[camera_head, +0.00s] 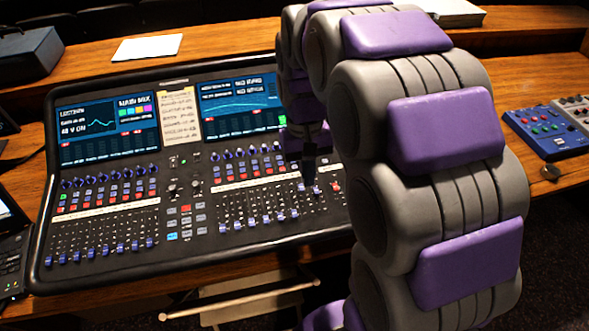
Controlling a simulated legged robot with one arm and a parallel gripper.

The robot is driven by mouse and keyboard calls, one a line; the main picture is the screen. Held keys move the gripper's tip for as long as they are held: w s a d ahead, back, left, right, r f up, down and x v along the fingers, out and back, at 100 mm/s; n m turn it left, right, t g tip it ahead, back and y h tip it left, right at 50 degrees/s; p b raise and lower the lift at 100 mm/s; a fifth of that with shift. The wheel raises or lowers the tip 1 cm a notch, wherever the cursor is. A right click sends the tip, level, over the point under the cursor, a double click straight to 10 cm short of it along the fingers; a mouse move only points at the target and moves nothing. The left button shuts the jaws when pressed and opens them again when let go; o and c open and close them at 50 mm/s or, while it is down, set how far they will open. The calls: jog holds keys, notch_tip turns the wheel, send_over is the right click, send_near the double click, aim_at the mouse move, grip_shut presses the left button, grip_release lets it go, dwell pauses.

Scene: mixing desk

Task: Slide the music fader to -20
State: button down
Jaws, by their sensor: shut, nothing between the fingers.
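The mixing desk (190,262) lies on the wooden desk, with blue-capped faders in a left bank (100,252) and a right bank (252,222). Most caps sit near the bottom of their slots. My gripper (309,186) is shut and points down at the right bank, by a fader cap near its right end. I cannot tell whether it touches the cap. The labels and scale marks are too small to read, so I cannot tell which fader is the music fader. My arm hides the right edge of the mixing desk.
Two lit screens (108,122) and (240,105) stand at the back of the mixing desk, with a paper note (180,118) between them. A small blue mixer (545,132) is at the right. White paper (147,47) and a dark case (28,54) lie behind.

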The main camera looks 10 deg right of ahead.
jog(key=w+d+f+p, duration=0.1)
jog(key=w+d+f, duration=0.2)
jog(key=w, duration=0.8)
jog(key=g, duration=0.1)
send_over(299, 180)
jog(key=w, duration=0.2)
jog(key=f, duration=0.8)
jog(key=shift+w+d+f, duration=0.1)
jog(key=shift+d+f, duration=0.1)
jog(key=f, duration=0.1)
jog(key=s+a+f+b, duration=0.1)
jog(key=f, duration=0.1)
jog(key=s+f, duration=0.1)
jog(key=f, duration=0.1)
jog(key=shift+a+f, duration=0.15)
jog(key=shift+a, duration=0.2)
jog(key=shift+d+f, duration=0.1)
jog(key=shift+f, duration=0.1)
jog(key=shift+d, duration=0.6)
jog(key=shift+a, duration=0.1)
